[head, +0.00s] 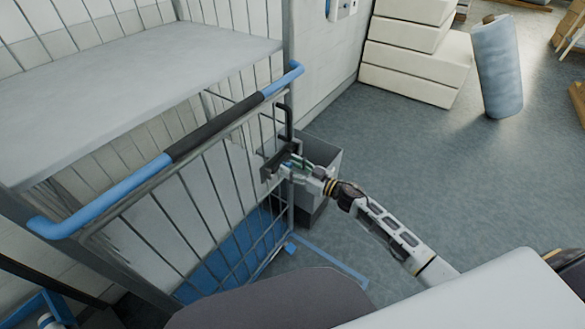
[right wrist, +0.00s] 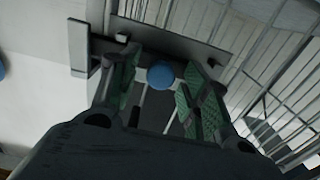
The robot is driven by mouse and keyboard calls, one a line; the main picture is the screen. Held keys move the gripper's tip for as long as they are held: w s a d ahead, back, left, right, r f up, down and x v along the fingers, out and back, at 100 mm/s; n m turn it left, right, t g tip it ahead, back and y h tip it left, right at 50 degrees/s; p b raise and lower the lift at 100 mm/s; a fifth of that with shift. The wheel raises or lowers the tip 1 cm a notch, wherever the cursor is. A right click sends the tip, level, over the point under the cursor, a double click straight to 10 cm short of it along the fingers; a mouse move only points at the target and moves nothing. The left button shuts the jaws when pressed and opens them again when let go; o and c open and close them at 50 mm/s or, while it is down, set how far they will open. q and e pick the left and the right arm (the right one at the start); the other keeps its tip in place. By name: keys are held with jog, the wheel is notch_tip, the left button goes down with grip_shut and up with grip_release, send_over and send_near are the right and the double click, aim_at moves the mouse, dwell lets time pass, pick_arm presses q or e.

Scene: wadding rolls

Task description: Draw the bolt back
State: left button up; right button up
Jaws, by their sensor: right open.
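The bolt shows in the right wrist view as a blue round knob (right wrist: 160,76) in front of a dark grey mounting plate (right wrist: 165,38). In the head view the dark plate (head: 270,165) sits at the right end of the wire cage's front gate, below a black upright bar (head: 289,122). My right gripper (head: 291,163) is at this plate. In the right wrist view my right gripper (right wrist: 164,88) is open, with one green-padded finger on each side of the knob and gaps visible. In the head view the fingers hide the knob. My left gripper is not in view.
The cage trolley has a grey shelf (head: 140,80) and a blue and black handle bar (head: 195,138). A grey bin (head: 320,155) stands just behind my right gripper. White stacked blocks (head: 415,55) and a blue-grey roll (head: 497,65) stand farther back.

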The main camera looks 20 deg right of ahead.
grip_shut()
dwell(0.3)
